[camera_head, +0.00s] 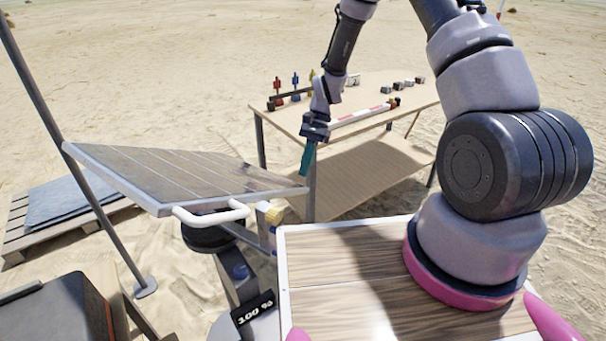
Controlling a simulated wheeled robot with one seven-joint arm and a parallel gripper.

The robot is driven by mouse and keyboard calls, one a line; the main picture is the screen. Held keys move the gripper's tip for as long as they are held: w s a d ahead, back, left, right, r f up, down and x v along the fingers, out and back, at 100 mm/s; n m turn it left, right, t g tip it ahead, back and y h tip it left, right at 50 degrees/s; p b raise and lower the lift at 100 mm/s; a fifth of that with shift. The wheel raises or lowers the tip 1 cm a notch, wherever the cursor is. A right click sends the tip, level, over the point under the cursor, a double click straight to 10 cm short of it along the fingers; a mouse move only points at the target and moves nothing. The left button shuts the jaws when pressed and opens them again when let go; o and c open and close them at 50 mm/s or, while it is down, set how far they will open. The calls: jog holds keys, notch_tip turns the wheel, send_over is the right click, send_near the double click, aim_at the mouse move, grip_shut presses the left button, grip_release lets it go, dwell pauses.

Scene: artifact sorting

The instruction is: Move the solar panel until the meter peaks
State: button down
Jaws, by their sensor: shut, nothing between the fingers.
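The solar panel (178,174) is a dark flat panel with a light frame, tilted on a stand at the left. A white handle (212,215) runs along its near edge. The meter (252,308) is a small black display below the panel and reads 100 %. My gripper (307,165) is shut and empty. It points down just beyond the panel's right corner in the picture, above the handle's level and apart from the handle. Whether its fingertips touch the panel's corner I cannot tell.
A wooden table (290,118) behind my gripper bears small figures, a striped bar (362,115) and several small blocks. A grey pole (85,190) stands at the panel's left. A pallet (16,222) and a dark case (55,312) lie at the left. Open sand surrounds them.

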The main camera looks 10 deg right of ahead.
aim_at(300, 187)
jog(key=shift+x, duration=1.1)
jog(key=shift+g+y, duration=0.6)
jog(key=shift+g, duration=0.2)
jog(key=shift+s+a+f, duration=0.2)
jog(key=shift+f, duration=0.45)
jog(key=shift+s+a+f, duration=0.15)
jog(key=shift+s+f, duration=0.05)
jog(key=shift+f, duration=0.45)
jog(key=shift+s+a+f, duration=0.2)
jog(key=shift+f, duration=0.45)
